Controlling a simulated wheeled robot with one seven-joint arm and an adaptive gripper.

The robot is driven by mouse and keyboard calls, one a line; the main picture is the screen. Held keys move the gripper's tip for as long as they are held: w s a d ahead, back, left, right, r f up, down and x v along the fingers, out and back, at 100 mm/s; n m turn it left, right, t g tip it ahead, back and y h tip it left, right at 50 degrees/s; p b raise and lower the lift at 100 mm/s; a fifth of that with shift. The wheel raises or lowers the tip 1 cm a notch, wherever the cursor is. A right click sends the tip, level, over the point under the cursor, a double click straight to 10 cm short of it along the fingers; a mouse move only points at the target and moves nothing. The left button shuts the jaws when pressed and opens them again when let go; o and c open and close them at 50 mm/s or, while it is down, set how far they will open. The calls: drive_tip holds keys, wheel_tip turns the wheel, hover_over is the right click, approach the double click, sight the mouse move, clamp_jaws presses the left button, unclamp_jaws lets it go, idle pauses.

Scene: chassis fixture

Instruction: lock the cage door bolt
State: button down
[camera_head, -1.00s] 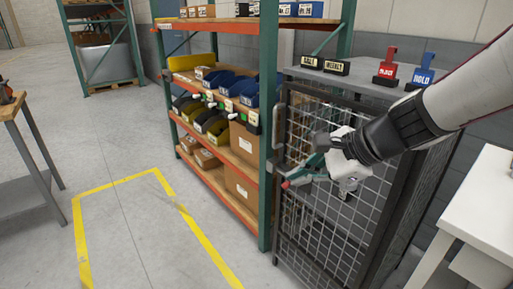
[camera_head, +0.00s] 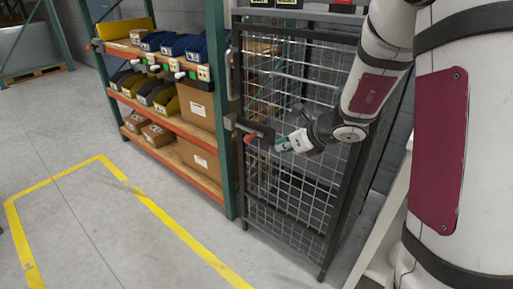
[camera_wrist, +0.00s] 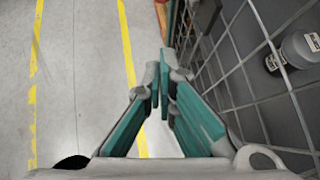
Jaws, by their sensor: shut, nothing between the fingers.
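The cage door (camera_head: 290,190) is a dark-framed wire mesh panel and stands upright beside the shelving. The bolt (camera_head: 262,130) is a dark bar at mid-height near the door's left edge, with a red-tipped handle (camera_head: 250,138). How far it is slid is too small to tell. My gripper (camera_head: 281,146) is in front of the mesh, just right of the red handle, pointing left, and looks apart from it. In the wrist view, the teal fingers (camera_wrist: 164,78) are closed together and empty, with the mesh (camera_wrist: 240,75) on their right. I cannot make out the bolt there.
Shelving with bins and boxes (camera_head: 198,105) stands left of the cage; its green post (camera_head: 221,110) is close to the bolt. Open floor with yellow lines (camera_head: 150,203) lies left and in front.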

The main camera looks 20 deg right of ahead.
sight(246, 141)
drive_tip(key=w+a+f+b, duration=0.1)
drive_tip(key=w+a+f, duration=0.1)
drive_tip(key=w, duration=0.3)
drive_tip(key=w+a+f+b, duration=0.2)
drive_tip(key=w+a+f, duration=0.1)
drive_tip(key=w, duration=0.2)
drive_tip(key=shift+w+f, duration=0.2)
drive_tip(key=shift+f, duration=0.2)
drive_tip(key=w+a, duration=0.1)
drive_tip(key=w, duration=0.1)
drive_tip(key=w+a, duration=0.1)
drive_tip(key=shift+w+a+p, duration=0.3)
drive_tip(key=shift+w+p, duration=0.05)
drive_tip(key=shift+w, duration=0.05)
